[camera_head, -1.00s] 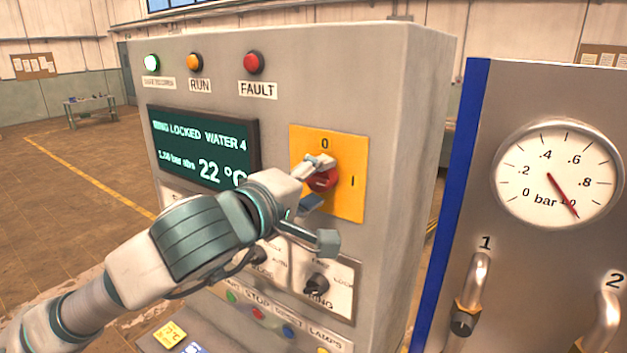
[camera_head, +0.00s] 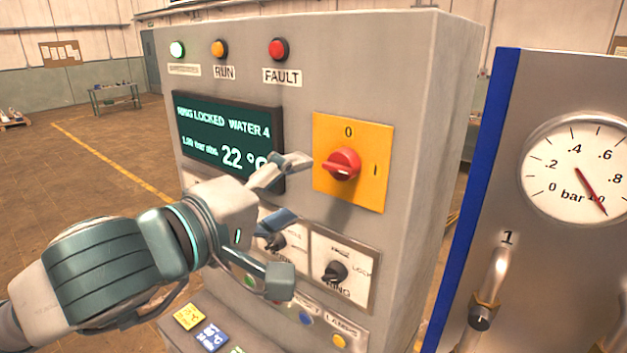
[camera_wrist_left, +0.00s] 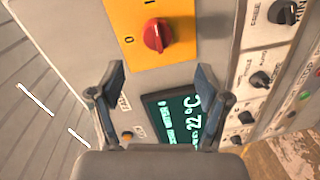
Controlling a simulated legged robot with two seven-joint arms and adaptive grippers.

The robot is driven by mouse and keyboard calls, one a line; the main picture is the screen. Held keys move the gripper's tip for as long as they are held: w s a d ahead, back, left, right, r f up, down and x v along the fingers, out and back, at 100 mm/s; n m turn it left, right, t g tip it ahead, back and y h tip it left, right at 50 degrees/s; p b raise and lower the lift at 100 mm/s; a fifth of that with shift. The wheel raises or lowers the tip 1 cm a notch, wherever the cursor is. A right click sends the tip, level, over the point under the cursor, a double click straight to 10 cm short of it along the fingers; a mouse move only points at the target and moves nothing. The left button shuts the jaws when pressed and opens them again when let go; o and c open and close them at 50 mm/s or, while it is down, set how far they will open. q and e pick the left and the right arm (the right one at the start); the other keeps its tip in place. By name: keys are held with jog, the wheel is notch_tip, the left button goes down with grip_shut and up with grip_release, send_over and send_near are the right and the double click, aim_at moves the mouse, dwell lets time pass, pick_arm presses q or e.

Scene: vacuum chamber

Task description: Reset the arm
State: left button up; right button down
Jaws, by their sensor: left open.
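My left gripper (camera_head: 286,192) is open and empty in front of the grey control cabinet (camera_head: 405,60). In the head view it is left of the red rotary switch (camera_head: 341,165) on its yellow plate (camera_head: 352,190), apart from it. My left arm hides part of the lower panel. My right gripper is not in view.
A black ring knob (camera_head: 335,272) and several buttons are below. A steel panel with a pressure gauge (camera_head: 577,168) and a valve handle (camera_head: 492,285) stands right. Open floor lies left.

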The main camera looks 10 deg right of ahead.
pick_arm(q)
jog(key=shift+s+a, duration=0.35)
jog(key=shift+a, duration=0.05)
jog(key=shift+d, duration=0.1)
